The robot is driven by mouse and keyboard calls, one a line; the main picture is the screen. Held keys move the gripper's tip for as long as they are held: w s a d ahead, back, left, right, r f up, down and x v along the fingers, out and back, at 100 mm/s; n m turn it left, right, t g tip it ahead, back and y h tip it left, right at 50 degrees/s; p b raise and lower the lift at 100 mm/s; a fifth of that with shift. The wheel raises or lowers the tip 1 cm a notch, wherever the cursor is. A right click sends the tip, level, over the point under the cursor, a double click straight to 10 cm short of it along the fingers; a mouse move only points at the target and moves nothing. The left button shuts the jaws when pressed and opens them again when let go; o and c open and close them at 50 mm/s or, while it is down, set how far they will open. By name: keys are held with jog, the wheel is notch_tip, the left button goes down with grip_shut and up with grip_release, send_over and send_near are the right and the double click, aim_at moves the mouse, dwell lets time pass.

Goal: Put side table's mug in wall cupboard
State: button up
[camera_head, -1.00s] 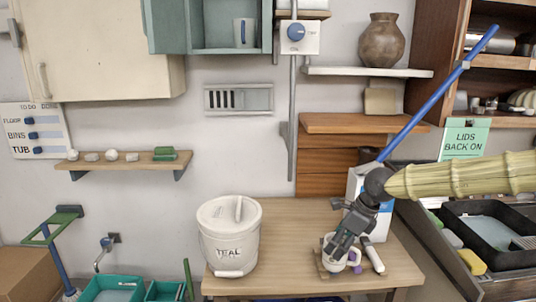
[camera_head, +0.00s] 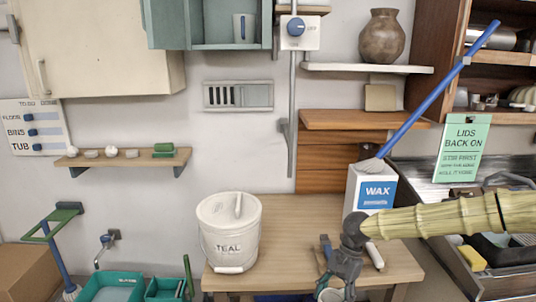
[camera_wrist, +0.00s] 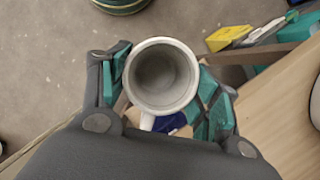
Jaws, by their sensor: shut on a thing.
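My gripper (camera_head: 332,272) is shut on a white mug (camera_wrist: 162,104), with one finger on each side of it. The wrist view looks down into the empty mug, its handle towards my palm; the floor shows beyond it. In the head view only part of the mug (camera_head: 330,295) shows at the bottom edge, in front of the side table (camera_head: 290,215). A teal wall cupboard (camera_head: 172,27) is at the top; its right part is open and holds a pale cup (camera_head: 243,28). A cream cupboard (camera_head: 100,50) left of it is shut.
A lidded bucket marked TEAL (camera_head: 229,235) and a WAX box (camera_head: 370,190) with a blue-handled brush (camera_head: 440,90) stand on the side table. A narrow shelf (camera_head: 125,160) juts from the wall. Teal tubs (camera_head: 112,288) are at lower left.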

jog(key=s+f+n+g+h, duration=0.1)
jog(key=s+f+n+h, duration=0.2)
jog(key=s+f+n, duration=0.4)
notch_tip(320, 180, down, 2)
jog(key=a+n, duration=0.1)
jog(key=n, duration=0.1)
jog(key=shift+n, duration=0.3)
jog(key=shift+s+d, duration=0.1)
